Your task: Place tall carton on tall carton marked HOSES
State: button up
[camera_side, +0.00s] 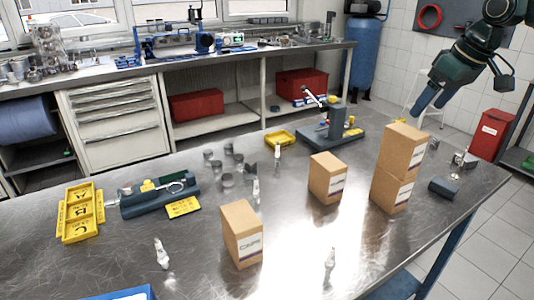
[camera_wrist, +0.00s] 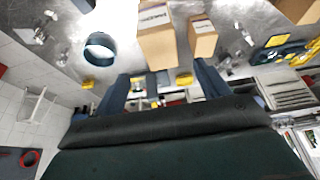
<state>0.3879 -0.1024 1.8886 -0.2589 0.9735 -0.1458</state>
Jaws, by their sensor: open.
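At the right of the bench in the side view, one tall tan carton (camera_side: 403,150) stands on another tall carton (camera_side: 391,190). The stack looks upright, with the upper box slightly offset. Their labels are too small to read, so I cannot tell which is marked HOSES. My gripper (camera_side: 429,100) is open and empty, just above and behind the top carton, apart from it. In the wrist view, a carton (camera_wrist: 157,48), apparently the stack's top one, lies beyond my open fingers (camera_wrist: 161,72). The lower carton is mostly hidden there.
A shorter-looking carton (camera_side: 327,178) stands left of the stack, and another carton (camera_side: 242,235) stands near the front. A yellow tray (camera_side: 281,137) and a clamp stand (camera_side: 330,125) are behind. Small parts dot the steel bench.

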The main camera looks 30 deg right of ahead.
dwell(0.3)
jog(key=s+a+f, duration=0.3)
jog(key=s+a, duration=0.2)
jog(key=s, duration=0.4)
jog(key=s+a+f+t, duration=0.1)
jog(key=s+a+f, duration=0.2)
jog(key=s, duration=0.6)
jog(key=shift+s+a, duration=0.2)
jog(key=shift+a, duration=0.8)
